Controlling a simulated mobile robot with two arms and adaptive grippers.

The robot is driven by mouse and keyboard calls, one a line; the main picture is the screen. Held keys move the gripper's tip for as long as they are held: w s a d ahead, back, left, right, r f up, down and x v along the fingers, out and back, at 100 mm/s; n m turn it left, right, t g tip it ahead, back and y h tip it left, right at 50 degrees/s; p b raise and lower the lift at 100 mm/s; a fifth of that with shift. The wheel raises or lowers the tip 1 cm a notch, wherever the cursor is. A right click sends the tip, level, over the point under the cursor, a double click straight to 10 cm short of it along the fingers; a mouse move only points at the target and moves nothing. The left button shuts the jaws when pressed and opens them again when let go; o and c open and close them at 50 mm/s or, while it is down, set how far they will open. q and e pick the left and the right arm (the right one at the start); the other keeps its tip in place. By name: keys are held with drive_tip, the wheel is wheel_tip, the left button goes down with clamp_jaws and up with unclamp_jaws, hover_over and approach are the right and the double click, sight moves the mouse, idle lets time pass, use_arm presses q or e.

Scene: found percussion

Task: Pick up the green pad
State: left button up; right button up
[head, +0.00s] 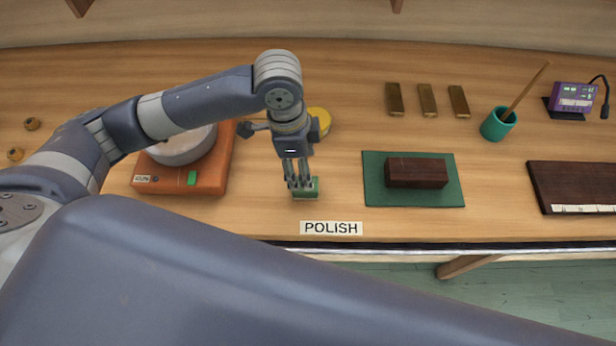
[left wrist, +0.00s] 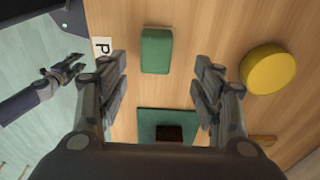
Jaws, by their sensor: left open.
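The green pad (head: 314,188) is a small block lying on the wooden table just behind the POLISH label (head: 331,228). My left gripper (head: 299,185) points down over it, and its fingers cover part of it in the head view. In the left wrist view the green pad (left wrist: 156,50) shows between and beyond the two spread fingers of my left gripper (left wrist: 162,78), which is open and empty. My right gripper (left wrist: 70,68) shows small at the left of the left wrist view, away from the pad, over the floor; its jaws are too small to judge.
A yellow round pad (head: 319,121) lies behind the gripper. An orange turntable-like box (head: 212,178) stands left. A dark wooden block (head: 416,173) lies on a green mat (head: 445,194) to the right. A teal cup (head: 497,124) and brass bars (head: 427,100) stand farther back.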

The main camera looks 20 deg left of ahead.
sight(313, 195)
use_arm(q)
drive_tip(key=shift+s+d+f, duration=0.1)
drive_tip(key=shift+s+f, duration=0.05)
drive_tip(key=shift+f, duration=0.5)
drive_tip(key=shift+s+d+f, duration=0.1)
drive_tip(key=shift+s+f, duration=0.05)
drive_tip(key=shift+f, duration=0.45)
drive_tip(key=shift+f+p, duration=0.35)
drive_tip(key=shift+f, duration=0.05)
drive_tip(key=f, duration=0.3)
drive_tip(key=f+p, duration=0.1)
drive_tip(key=shift+w+d+f, duration=0.1)
drive_tip(key=shift+d+f, duration=0.1)
drive_tip(key=shift+d, duration=0.1)
drive_tip(key=c, duration=1.2)
use_arm(e)
drive_tip(key=s, duration=0.1)
drive_tip(key=s+r, duration=0.1)
drive_tip(key=s, duration=0.1)
drive_tip(key=shift+d+r, duration=0.3)
drive_tip(key=shift+r, duration=0.1)
